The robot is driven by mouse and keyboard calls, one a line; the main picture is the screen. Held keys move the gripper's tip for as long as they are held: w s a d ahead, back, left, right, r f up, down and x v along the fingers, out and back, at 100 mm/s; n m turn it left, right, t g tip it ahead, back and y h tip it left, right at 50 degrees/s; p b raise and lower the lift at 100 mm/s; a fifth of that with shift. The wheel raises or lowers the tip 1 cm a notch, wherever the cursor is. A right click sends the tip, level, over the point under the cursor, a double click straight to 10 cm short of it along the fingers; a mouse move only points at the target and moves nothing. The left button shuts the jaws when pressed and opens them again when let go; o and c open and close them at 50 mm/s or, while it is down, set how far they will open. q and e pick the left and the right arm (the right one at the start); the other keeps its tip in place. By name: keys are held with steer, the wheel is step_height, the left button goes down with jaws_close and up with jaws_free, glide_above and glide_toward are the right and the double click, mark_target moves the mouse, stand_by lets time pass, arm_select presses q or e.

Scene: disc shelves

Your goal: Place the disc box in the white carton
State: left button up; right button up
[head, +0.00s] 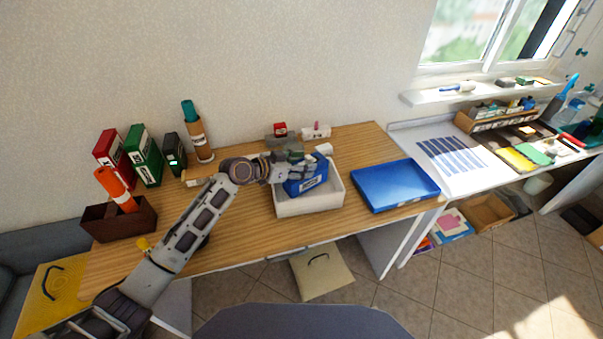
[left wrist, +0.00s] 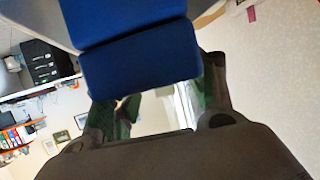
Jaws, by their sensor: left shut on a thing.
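The blue disc box (head: 308,183) is held by my left gripper (head: 296,166) over the white carton (head: 310,206). The carton is an open white tray on the wooden desk. The box is tilted, and its lower part appears within the carton's outline; I cannot tell whether it touches the bottom. In the left wrist view the blue box (left wrist: 140,65) fills the upper middle, between the green-padded fingers (left wrist: 160,105) of my left gripper. My right gripper is not in view.
A blue tray (head: 395,186) lies right of the carton. Red, green and black boxes (head: 143,157) and a brown cylinder (head: 198,139) stand at the left. Small items (head: 280,130) sit behind the carton. The desk's front strip (head: 250,236) is clear.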

arm_select(q)
steer(key=shift+f, duration=0.1)
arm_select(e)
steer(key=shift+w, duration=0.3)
arm_select(q)
steer(key=shift+f, duration=1.75)
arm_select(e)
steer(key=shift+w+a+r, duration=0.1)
arm_select(q)
steer(key=shift+f, duration=0.1)
steer(key=o, duration=1.5)
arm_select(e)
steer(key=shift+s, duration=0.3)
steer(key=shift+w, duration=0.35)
